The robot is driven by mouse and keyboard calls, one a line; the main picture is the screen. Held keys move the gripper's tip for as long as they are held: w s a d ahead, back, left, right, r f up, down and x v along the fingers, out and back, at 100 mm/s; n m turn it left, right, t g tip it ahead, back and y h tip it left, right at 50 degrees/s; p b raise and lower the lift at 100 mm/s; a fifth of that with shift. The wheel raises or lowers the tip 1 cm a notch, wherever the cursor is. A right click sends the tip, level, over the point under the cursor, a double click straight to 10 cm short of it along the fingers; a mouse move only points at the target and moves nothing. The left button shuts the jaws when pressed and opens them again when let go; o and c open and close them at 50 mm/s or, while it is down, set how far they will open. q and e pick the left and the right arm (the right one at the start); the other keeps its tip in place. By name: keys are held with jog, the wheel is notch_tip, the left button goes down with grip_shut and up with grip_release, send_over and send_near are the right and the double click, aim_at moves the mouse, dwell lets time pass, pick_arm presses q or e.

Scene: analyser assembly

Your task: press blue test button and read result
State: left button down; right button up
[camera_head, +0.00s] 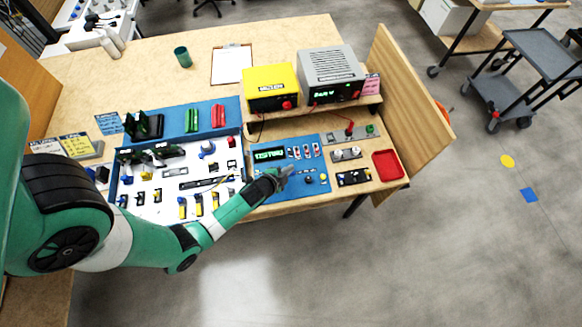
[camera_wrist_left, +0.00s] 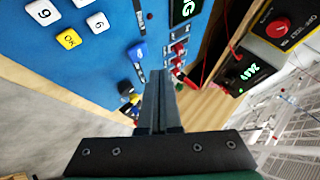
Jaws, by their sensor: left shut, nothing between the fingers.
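The blue analyser panel (camera_head: 318,145) lies near the table's front edge. Its dark display (camera_head: 268,155) shows green letters that look like "TESTING". The display's end with a green "G" (camera_wrist_left: 186,9) shows at the top of the left wrist view. The blue button (camera_wrist_left: 138,52) shows on the panel in the left wrist view, just left of my fingertips; it looks uncovered, and contact cannot be told. My left gripper (camera_head: 284,172) is over the panel below the display, and its fingers (camera_wrist_left: 160,76) are shut and empty. My right gripper is not in view.
White number keys and a yellow OK key (camera_wrist_left: 68,38) sit on the panel. A yellow unit (camera_head: 270,80) and a grey unit (camera_head: 331,66) with a lit display stand on a shelf behind. A red tray (camera_head: 387,165) is at right. A parts board (camera_head: 150,190) is at left.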

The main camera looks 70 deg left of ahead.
pick_arm(q)
jog(key=r+p, duration=0.2)
jog(key=r, duration=0.1)
jog(key=shift+d+r, duration=0.1)
jog(key=shift+d, duration=0.25)
